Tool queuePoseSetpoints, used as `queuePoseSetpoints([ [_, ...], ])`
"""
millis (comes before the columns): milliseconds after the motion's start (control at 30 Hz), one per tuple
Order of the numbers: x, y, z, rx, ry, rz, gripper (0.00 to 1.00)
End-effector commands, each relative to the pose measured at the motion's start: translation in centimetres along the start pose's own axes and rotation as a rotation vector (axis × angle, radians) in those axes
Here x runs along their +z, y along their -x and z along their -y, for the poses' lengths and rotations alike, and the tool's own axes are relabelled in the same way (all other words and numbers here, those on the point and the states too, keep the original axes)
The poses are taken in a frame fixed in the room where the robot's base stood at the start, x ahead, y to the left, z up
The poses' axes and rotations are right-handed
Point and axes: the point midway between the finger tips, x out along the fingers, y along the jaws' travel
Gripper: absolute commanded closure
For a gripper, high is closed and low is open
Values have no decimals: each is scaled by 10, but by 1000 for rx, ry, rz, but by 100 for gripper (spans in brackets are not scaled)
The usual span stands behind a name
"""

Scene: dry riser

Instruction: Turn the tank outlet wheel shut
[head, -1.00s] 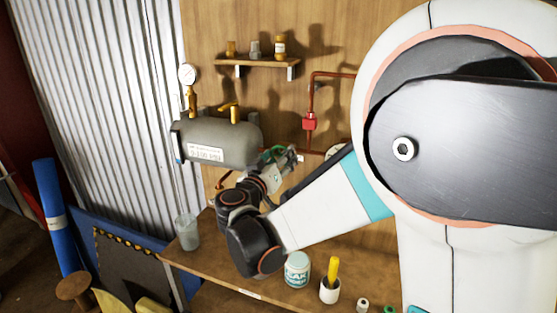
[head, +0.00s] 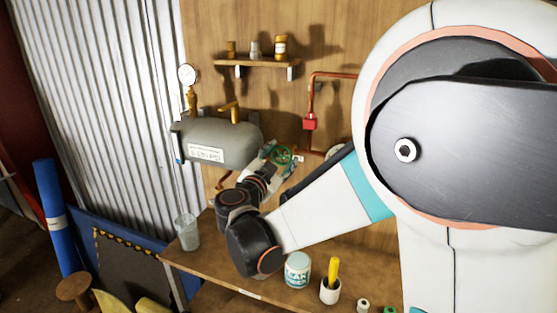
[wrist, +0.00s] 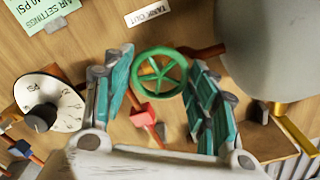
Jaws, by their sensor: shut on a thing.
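The green outlet wheel (wrist: 159,74) has spokes and sits on a copper pipe beside the grey tank, under a "TANK OUT" label (wrist: 148,13). My gripper (wrist: 160,70) has one teal-padded finger on each side of the wheel and is shut on its rim. In the head view the wheel (head: 281,155) shows at the right end of the grey tank (head: 212,155), with my gripper (head: 280,163) around it. My arm hides part of the pipework there.
A bench below holds a glass (head: 187,232), a white jar (head: 298,270) and a cup (head: 330,290). A small shelf (head: 256,62) is above.

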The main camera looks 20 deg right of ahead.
Motion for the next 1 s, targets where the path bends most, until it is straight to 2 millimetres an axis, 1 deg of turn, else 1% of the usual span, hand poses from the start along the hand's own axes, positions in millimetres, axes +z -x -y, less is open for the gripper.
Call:
queuePoseSetpoints([
  [300,1,0,-1,2,-300,2,71],
  [600,1,0,0,3,-559,2,71],
  [800,1,0,0,3,-684,2,71],
  [1000,1,0,0,3,-760,2,71],
])
